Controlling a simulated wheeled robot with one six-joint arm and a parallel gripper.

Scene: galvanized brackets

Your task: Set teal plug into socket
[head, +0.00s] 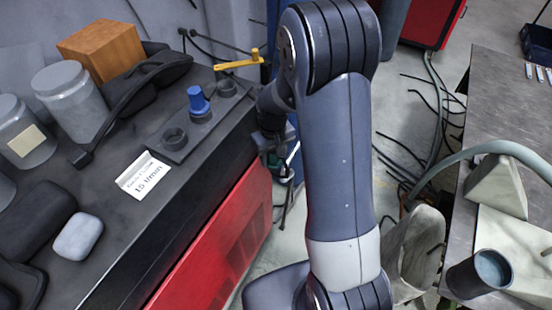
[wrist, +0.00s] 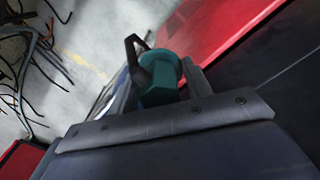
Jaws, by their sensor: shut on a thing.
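The teal plug (wrist: 158,76) is between the fingers of my gripper (wrist: 163,88) in the wrist view, which is shut on it. In the head view the teal plug (head: 273,162) shows only as a small patch, mostly hidden by my arm, to the right of the table's edge. A dark strip (head: 186,141) on the black table carries several round sockets. The near socket (head: 174,137) and the far socket (head: 227,87) look empty. A blue plug (head: 198,101) stands upright in the middle one. My gripper is apart from the strip.
A yellow lever-like piece (head: 240,63) stands just beyond the strip. A white label card (head: 144,175), glass jars (head: 70,98) and a wooden block (head: 101,48) are on the black table. A grey workbench (head: 510,110) is at the right. Cables lie on the floor between.

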